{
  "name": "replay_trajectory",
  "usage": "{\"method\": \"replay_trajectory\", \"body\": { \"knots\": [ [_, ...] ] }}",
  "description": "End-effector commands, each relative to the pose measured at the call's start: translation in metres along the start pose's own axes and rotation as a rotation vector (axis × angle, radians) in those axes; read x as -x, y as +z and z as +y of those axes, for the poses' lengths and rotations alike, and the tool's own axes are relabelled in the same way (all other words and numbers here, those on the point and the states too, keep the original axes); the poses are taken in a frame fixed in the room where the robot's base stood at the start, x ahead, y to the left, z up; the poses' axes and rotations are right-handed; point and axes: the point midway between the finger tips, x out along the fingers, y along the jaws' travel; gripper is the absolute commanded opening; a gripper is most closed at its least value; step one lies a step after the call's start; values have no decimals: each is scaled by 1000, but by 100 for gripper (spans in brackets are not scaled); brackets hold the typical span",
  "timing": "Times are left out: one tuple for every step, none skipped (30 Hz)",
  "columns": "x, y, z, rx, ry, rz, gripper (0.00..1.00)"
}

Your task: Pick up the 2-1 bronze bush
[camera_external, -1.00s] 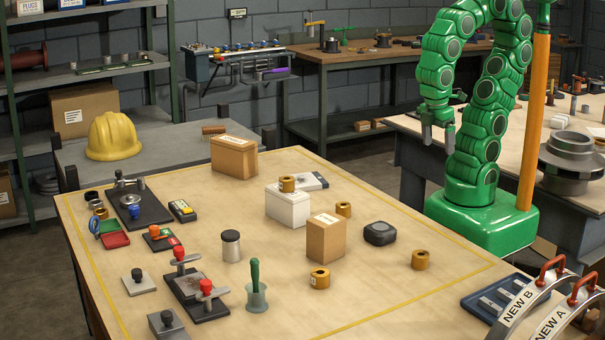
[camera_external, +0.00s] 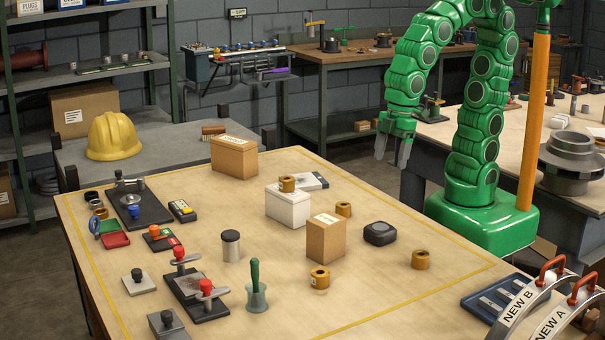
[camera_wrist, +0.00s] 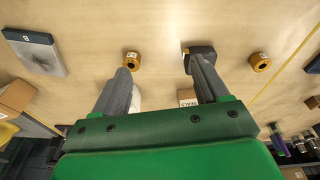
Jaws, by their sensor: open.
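Several bronze bushes are on the main table, and I cannot read which one is 2-1. One bush (camera_external: 287,184) sits on top of a white box (camera_external: 288,207). Another bush (camera_external: 343,209) is behind the cardboard box, a third bush (camera_external: 319,277) is in front of it, and a further bush (camera_external: 420,259) stands alone at the right. My gripper (camera_external: 392,155) is open and empty, raised above the table's back right edge, apart from all bushes. In the wrist view, two bushes show, one left of centre (camera_wrist: 132,60) and one at right (camera_wrist: 259,62).
A cardboard box (camera_external: 326,238) and a dark rounded device (camera_external: 380,233) stand among the bushes. A larger box (camera_external: 234,156) stands at the back. Clear tabletop surrounds the right bush.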

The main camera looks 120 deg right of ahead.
Motion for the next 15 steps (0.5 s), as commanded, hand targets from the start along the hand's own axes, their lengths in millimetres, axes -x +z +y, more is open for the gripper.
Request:
{"method": "replay_trajectory", "body": {
  "knots": [
    [-5, -15, 2, 33, 14, 27, 74],
    [-8, -24, 3, 59, 25, 44, 74],
    [-12, -37, 5, 105, 46, 71, 74],
    [-14, -46, 7, 145, 65, 92, 74],
    [-17, -54, 9, 190, 86, 109, 74],
    [-20, -66, 11, 256, 119, 136, 74],
    [-22, -74, 13, 309, 144, 151, 74],
    [-24, -82, 14, 363, 171, 167, 74],
    [-27, -92, 16, 438, 210, 186, 74],
    [-29, -101, 17, 498, 238, 199, 74],
    [-31, -110, 18, 558, 271, 214, 74],
    [-33, -120, 18, 641, 313, 230, 74],
    [-34, -130, 18, 707, 349, 245, 74],
    [-34, -138, 18, 772, 383, 255, 74],
    [-35, -151, 16, 861, 432, 272, 74]
  ]
}}
